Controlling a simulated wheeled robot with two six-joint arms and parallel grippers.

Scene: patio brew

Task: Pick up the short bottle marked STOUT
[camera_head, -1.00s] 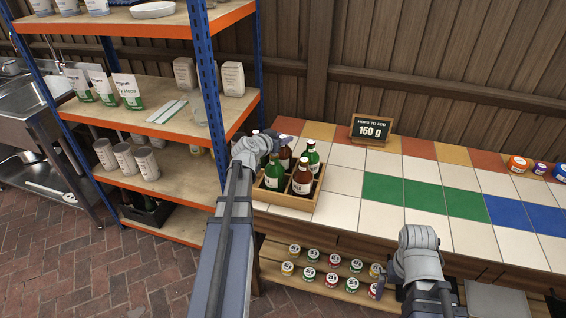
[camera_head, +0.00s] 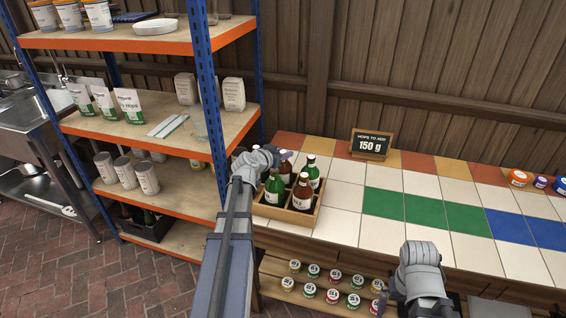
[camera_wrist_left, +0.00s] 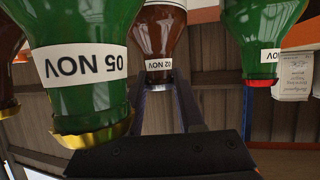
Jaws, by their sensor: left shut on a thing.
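A wooden crate (camera_head: 280,214) with brown and green bottles stands on the tiled counter. My left gripper (camera_head: 277,158) reaches over its back left part. In the left wrist view the gripper (camera_wrist_left: 159,88) is shut on a brown bottle (camera_wrist_left: 160,32) labelled 02 NOV, at its neck. This looks like the rear brown bottle (camera_head: 286,167) in the head view. A green bottle with a gold cap (camera_wrist_left: 85,85), labelled 05 NOV, is close beside it; another green bottle (camera_wrist_left: 258,35) has a red cap. No STOUT mark is legible. My right gripper is mostly hidden near my right forearm (camera_head: 420,270).
A blue-and-orange shelf rack (camera_head: 206,90) stands close to the left of the crate. A sign reading 150 g (camera_head: 371,145) stands at the counter's back. Several small jars (camera_head: 333,296) sit on a lower shelf. The counter's tiled middle (camera_head: 400,190) is clear.

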